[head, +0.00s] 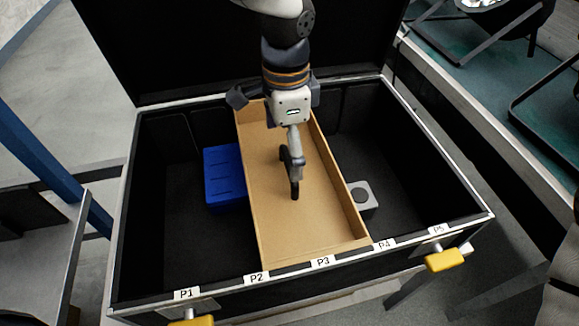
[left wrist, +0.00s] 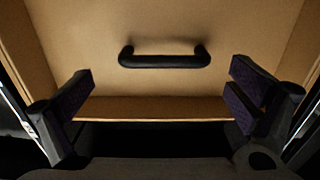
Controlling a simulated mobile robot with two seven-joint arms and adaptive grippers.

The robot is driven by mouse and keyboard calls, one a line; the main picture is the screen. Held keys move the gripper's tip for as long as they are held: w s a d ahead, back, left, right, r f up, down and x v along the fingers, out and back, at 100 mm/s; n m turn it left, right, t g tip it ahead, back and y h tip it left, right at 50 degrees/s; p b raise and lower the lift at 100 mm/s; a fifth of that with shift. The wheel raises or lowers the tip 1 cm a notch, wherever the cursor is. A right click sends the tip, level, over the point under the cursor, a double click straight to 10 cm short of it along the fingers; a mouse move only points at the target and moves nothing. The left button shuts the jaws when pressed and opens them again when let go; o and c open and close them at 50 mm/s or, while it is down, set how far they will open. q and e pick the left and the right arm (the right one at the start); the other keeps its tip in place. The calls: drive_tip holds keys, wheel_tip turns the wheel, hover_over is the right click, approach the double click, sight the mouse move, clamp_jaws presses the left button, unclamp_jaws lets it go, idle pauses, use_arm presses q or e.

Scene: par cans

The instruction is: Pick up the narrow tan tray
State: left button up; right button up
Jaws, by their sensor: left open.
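The narrow tan tray (head: 258,215) sits inside a black case, running from its back wall to its front edge. It is open-topped, and its floor looks empty. A black handle (head: 291,178) rises from the middle of its floor. My left gripper (head: 291,128) hangs over the tray, pointing down, and partly hides it. In the left wrist view, the handle (left wrist: 165,58) lies crosswise ahead of the left gripper (left wrist: 160,92). The fingers are wide apart, with nothing between them. The handle is not gripped. My right gripper is not in view.
The black case (head: 160,260) has a raised lid behind and a front rim labelled P1 to P5. A blue block (head: 224,176) is left of the tray. A grey block (head: 364,198) is right of it. Yellow latches (head: 445,260) stick out in front.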

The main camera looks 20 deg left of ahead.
sight(289, 161)
use_arm(q)
drive_tip(key=f, duration=0.5)
drive_tip(key=shift+w+f+b, duration=0.3)
drive_tip(key=shift+w+f, duration=0.05)
drive_tip(key=shift+f, duration=0.05)
drive_tip(key=shift+r, duration=0.1)
drive_tip(key=c, duration=1.2)
